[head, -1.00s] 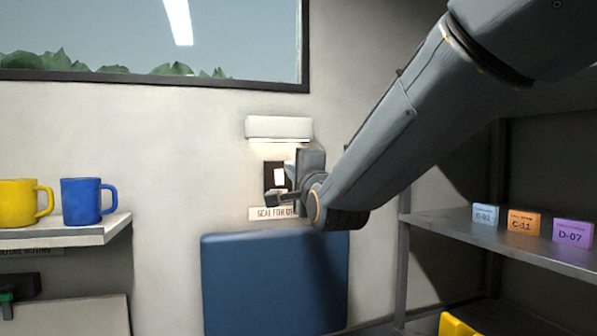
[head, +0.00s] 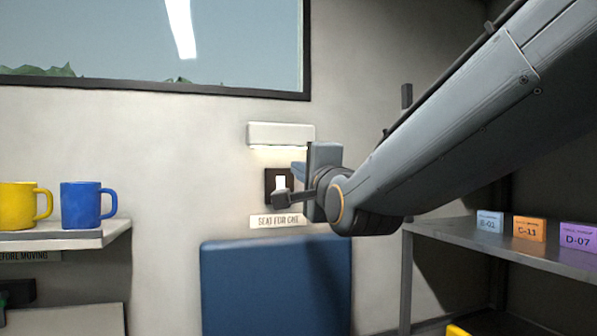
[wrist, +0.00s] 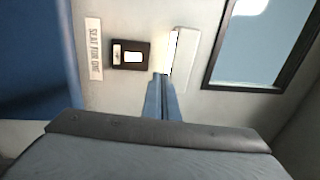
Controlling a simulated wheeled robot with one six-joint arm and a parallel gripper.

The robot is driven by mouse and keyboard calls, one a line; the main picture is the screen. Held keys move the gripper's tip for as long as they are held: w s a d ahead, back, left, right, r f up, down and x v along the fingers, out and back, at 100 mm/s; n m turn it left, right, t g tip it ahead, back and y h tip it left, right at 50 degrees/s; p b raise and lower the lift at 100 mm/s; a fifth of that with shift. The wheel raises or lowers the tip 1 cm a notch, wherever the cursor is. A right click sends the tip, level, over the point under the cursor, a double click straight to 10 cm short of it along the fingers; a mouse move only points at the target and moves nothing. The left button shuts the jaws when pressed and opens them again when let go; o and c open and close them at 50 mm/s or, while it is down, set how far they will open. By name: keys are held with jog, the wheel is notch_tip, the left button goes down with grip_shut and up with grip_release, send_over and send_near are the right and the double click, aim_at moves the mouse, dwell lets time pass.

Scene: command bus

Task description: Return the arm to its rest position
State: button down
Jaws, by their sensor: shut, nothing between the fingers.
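My arm (head: 460,135) reaches in from the upper right of the head view toward the back wall. My gripper (head: 283,199) is shut and empty. In the head view it shows in front of the lower part of a dark wall switch plate with a white rocker (head: 280,182). In the wrist view the two fingers (wrist: 161,80) lie together, and the switch (wrist: 130,54) is to the left of their tips. Whether the fingers touch the wall cannot be told.
A white lamp (head: 281,134) is above the switch, a label (head: 277,221) and blue seat back (head: 275,285) below. A shelf (head: 80,237) with yellow (head: 17,206) and blue mugs (head: 81,205) is at left. A right shelf (head: 470,245) below my arm holds coloured boxes (head: 529,229).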

jog(key=s+d+f+n+g+h, duration=0.1)
jog(key=d+f+n+g, duration=0.15)
jog(key=f, duration=0.75)
jog(key=d+f+n+g+h, duration=0.2)
jog(key=d+f+g, duration=0.15)
jog(key=f, duration=0.65)
jog(key=s+d+f+n+g+h, duration=0.1)
jog(key=d+f+n+g, duration=0.2)
jog(key=f, duration=0.7)
jog(key=s+d+f+n+g, duration=0.3)
jog(key=s+d+f+g, duration=0.1)
jog(key=s+f, duration=0.4)
jog(key=s+d+f+n+g+h, duration=0.1)
jog(key=s+d+f+n+g, duration=0.3)
jog(key=s+f, duration=0.5)
jog(key=shift+s+f+g+h, duration=0.3)
jog(key=shift+s+g, duration=0.3)
jog(key=shift+s, duration=0.4)
jog(key=shift+a, duration=0.1)
